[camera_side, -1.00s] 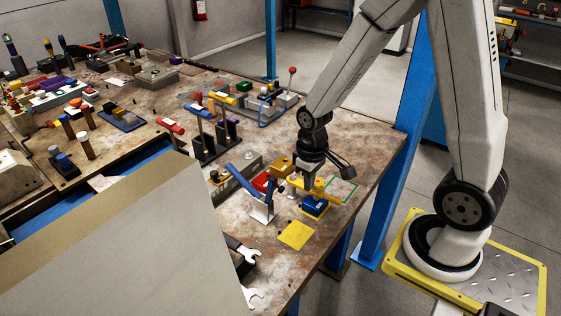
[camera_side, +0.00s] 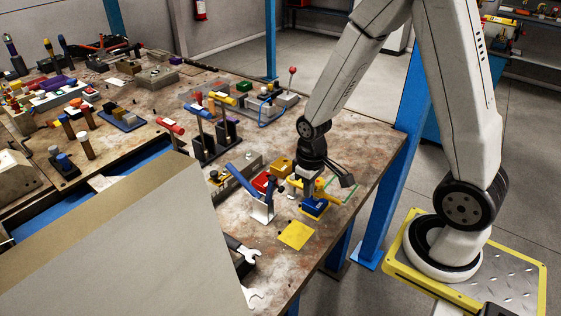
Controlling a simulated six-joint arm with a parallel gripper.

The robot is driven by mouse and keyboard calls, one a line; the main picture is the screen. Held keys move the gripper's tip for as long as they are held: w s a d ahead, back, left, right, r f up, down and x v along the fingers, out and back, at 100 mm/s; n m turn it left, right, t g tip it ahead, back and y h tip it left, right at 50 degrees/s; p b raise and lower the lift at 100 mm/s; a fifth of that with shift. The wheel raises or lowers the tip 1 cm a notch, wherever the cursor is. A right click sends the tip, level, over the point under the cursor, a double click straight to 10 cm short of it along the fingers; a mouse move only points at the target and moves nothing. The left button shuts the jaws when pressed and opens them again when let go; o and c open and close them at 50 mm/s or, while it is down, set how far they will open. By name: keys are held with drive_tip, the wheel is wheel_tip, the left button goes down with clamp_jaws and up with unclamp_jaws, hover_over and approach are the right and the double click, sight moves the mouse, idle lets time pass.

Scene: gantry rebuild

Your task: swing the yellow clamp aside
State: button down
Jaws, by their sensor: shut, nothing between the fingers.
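The yellow clamp (camera_side: 295,181) is a small bar above a blue block (camera_side: 314,207) near the table's right front edge. My gripper (camera_side: 309,187) points down at the clamp, shut, with no object visible between its fingers. Its fingertips are right beside or against the yellow bar; contact is too small to tell. The gripper hides part of the bar and the top of the blue block.
A yellow square (camera_side: 296,235) lies in front of the blue block, and a green outline (camera_side: 347,186) is marked behind it. Wrenches (camera_side: 243,250) lie nearer the camera.

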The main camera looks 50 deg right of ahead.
drive_tip(key=shift+d, duration=0.15)
drive_tip(key=shift+s+d, duration=0.3)
drive_tip(key=shift+d, duration=0.2)
